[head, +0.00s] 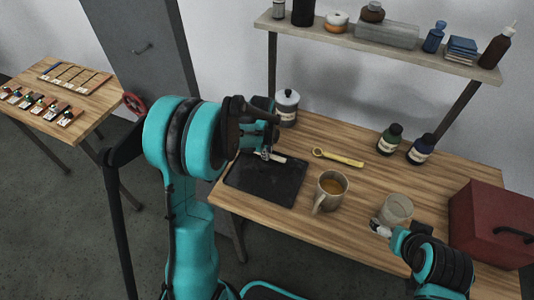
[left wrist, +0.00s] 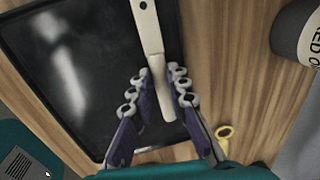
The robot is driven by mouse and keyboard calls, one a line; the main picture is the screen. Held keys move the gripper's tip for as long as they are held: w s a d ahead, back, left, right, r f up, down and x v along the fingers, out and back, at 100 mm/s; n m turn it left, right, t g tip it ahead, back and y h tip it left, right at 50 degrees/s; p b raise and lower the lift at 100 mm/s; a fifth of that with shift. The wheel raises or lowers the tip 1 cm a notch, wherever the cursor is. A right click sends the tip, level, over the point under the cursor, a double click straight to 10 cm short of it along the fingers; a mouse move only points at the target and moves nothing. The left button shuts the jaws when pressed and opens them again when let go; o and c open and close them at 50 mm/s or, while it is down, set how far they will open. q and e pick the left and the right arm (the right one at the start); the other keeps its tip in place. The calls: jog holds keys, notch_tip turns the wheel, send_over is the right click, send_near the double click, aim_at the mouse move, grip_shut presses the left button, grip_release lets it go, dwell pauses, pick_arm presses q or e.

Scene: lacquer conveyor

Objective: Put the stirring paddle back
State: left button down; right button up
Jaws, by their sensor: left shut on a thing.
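The pale stirring paddle (head: 278,158) is at the back edge of the black tray (head: 262,184). In the left wrist view the flat, cream-coloured paddle (left wrist: 147,25), with a hole near one end, runs between my left gripper's fingers (left wrist: 160,95). My left gripper (head: 266,153) is shut on it, low over the tray and close to its edge. I cannot tell whether the paddle still touches the tray. My right gripper (head: 380,228) is beside the clear glass (head: 396,209); its fingers are too small to read.
A mug with amber liquid (head: 331,188) stands right of the tray. A yellow spoon-like tool (head: 339,157) lies behind it. A lidded jar (head: 287,108), small bottles (head: 390,139) and a red box (head: 494,225) stand on the bench. A shelf (head: 400,50) hangs above.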

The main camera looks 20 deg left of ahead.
pick_arm(q)
jog(key=shift+f, duration=0.35)
jog(key=c, duration=1.9)
grip_release()
jog(key=shift+f+b, duration=0.1)
jog(key=shift+b, duration=0.2)
jog(key=o, duration=0.4)
jog(key=shift+o, duration=0.2)
